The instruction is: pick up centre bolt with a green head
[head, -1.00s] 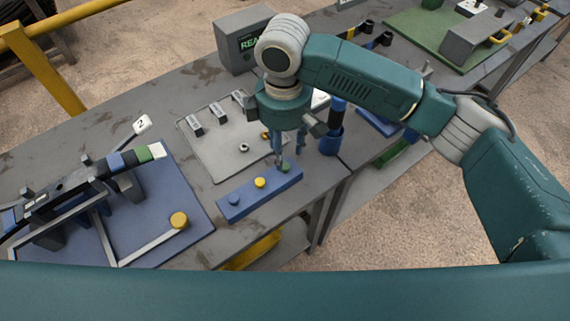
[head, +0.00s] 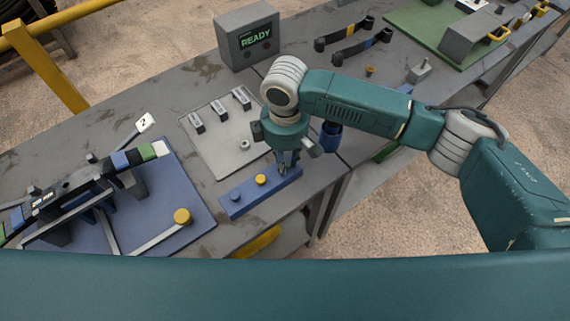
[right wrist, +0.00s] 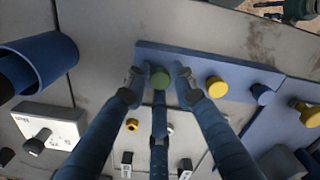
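The green-headed bolt (right wrist: 160,77) stands in one end of a blue block (head: 240,199). In the right wrist view my right gripper's fingertips are spread around its head, with small gaps showing on both sides. In the head view my right gripper (head: 288,165) points down over the right end of the block and hides the green head. A yellow-headed bolt (head: 261,180) stands in the middle of the block, also in the right wrist view (right wrist: 217,87). A blue-headed bolt (head: 235,196) stands at the far end. My left gripper is out of view.
A pale tray (head: 215,165) with grey pieces lies behind the block. A blue cup (head: 330,136) stands to the right. A blue board (head: 180,235) with a rack and a yellow knob (head: 182,216) is at left. A READY box (head: 247,35) stands behind.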

